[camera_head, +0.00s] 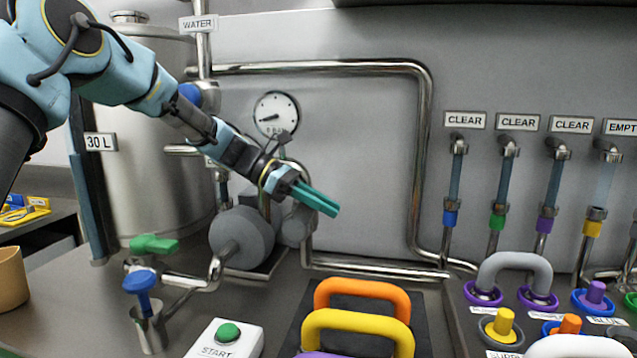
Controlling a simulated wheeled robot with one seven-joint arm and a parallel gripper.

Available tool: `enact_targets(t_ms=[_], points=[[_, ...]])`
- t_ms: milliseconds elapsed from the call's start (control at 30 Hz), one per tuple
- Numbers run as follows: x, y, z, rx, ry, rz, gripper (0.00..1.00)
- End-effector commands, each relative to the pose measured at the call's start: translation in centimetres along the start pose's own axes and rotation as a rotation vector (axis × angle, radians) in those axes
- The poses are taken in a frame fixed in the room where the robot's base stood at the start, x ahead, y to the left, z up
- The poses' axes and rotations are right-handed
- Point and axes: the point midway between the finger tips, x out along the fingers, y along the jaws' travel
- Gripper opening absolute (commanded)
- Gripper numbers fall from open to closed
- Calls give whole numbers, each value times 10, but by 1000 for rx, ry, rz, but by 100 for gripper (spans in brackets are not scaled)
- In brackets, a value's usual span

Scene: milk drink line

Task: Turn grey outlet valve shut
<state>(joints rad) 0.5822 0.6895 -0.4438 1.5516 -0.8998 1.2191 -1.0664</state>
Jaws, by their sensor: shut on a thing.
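My gripper (316,199) reaches in from the upper left, with its teal fingers close together in front of the pump's pipework. It is shut on the grey outlet valve's handle, which the fingers and wrist hide almost wholly. The handle's angle cannot be told. The grey pump (243,236) stands just below and left of the gripper, and its smaller round head (296,226) lies right under the fingers. The pressure gauge (276,114) is above the wrist.
A green-handled valve (154,243) and a blue-handled valve (142,281) stand at the lower left. A START button box (226,340), an orange handle (362,293) and a yellow handle (357,328) are in front. Steel pipe (421,160) runs along the wall to the right.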

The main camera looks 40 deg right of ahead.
Motion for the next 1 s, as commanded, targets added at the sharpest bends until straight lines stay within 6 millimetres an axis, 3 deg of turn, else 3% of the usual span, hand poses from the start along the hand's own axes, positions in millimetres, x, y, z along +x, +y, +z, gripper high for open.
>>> enact_targets(t_ms=[333,900,933,1000], points=[[12,0,-4,0,164,0,0],[15,0,-8,0,197,1,0],[15,0,-8,0,197,1,28],[15,0,-8,0,197,1,36]])
